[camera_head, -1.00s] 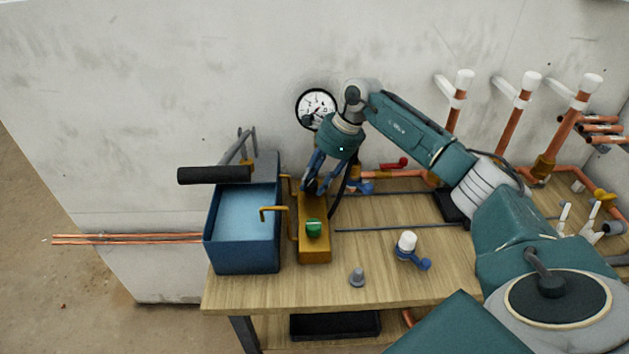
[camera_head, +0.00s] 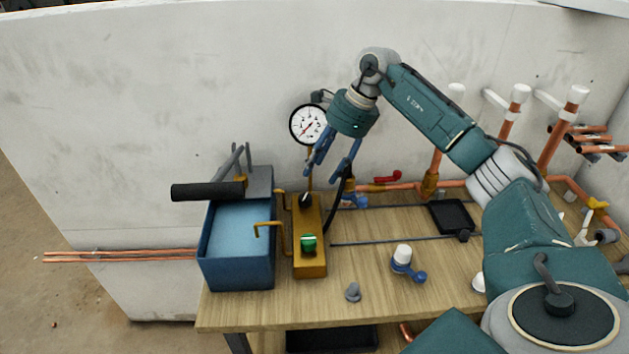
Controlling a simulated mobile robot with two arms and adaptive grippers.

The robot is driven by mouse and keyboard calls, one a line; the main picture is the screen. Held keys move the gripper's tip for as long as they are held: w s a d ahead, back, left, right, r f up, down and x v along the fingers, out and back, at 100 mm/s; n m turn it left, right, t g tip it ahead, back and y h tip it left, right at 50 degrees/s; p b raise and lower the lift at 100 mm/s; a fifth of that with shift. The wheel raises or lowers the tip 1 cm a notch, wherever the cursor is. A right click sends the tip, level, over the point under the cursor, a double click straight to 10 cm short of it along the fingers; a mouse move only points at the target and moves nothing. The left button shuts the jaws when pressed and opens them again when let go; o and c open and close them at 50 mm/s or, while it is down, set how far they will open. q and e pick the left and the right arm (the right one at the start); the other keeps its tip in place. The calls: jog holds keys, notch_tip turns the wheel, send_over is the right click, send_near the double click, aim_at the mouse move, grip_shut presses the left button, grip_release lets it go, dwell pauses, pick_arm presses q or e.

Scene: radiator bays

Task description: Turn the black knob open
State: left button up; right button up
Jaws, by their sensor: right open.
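The yellow block (camera_head: 312,263) stands on the bench right of the blue tank. A small black knob (camera_head: 305,199) is on its rear part, and a green knob (camera_head: 309,243) is on its front part. My right gripper (camera_head: 327,177) hangs above and slightly right of the black knob, fingers pointing down. Its blue fingers are spread, with nothing between them, and apart from the knob. The knob's exact turn angle is too small to read. My left gripper is out of view.
The blue tank (camera_head: 236,273) with a black-handled lever (camera_head: 207,191) stands at left. A pressure gauge (camera_head: 308,124) is behind. A white-and-blue valve (camera_head: 402,258) and a grey cone (camera_head: 353,292) stand on the bench at right. Copper pipes line the wall.

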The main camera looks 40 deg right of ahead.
jog(key=shift+v, duration=1.15)
jog(key=m+t+h+p, duration=0.2)
jog(key=m+h+p, duration=0.2)
jog(key=m, duration=0.9)
send_near(306, 197)
jog(key=p+x, duration=0.2)
jog(key=x, duration=0.7)
jog(key=shift+w+f, duration=0.1)
